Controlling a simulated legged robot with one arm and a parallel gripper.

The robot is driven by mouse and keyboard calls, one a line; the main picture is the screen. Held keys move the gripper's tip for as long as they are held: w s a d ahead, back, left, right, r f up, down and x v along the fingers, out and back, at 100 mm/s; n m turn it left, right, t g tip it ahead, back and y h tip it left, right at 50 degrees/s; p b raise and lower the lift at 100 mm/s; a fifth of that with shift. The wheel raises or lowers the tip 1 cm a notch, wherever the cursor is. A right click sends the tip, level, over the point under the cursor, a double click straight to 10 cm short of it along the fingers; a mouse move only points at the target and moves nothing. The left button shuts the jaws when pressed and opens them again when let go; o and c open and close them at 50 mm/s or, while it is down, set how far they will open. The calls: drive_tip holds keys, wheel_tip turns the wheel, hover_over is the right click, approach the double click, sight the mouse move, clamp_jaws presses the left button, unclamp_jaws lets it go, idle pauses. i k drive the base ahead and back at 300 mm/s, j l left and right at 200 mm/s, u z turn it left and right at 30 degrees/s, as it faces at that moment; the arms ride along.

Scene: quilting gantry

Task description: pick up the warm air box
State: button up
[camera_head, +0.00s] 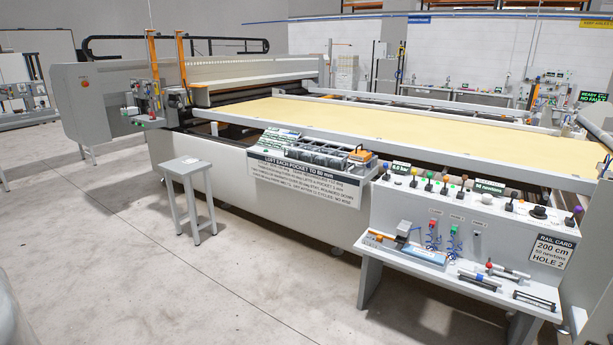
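I cannot tell for certain which thing is the warm air box. A small grey box-like item (403,229) stands on the low grey bench (375,270) at the front right, beside an orange-and-blue tray-like item (400,248). A rack of several dark compartments (317,154) sits on the machine's front ledge, with a grey and orange block (357,157) at its right end. These items are small in the picture and their labels cannot be read. My gripper is not in view.
The long quilting machine with a yellow bed (400,125) fills the middle and right. A control panel with several coloured knobs (475,195) rises behind the bench. A grey stool (187,168) stands on the floor at left centre. The floor (180,275) in front is clear.

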sight(358, 155)
drive_tip(key=i+j+u, duration=0.1)
drive_tip(key=i+u, duration=0.15)
drive_tip(key=i, duration=1.95)
drive_tip(key=i+j+z, duration=0.25)
drive_tip(key=i+z, duration=0.2)
drive_tip(key=i, duration=0.3)
drive_tip(key=i+j+z, duration=0.45)
drive_tip(key=i, duration=0.25)
drive_tip(key=i+j+z, duration=0.45)
drive_tip(key=i+j, duration=0.15)
drive_tip(key=j, duration=0.15)
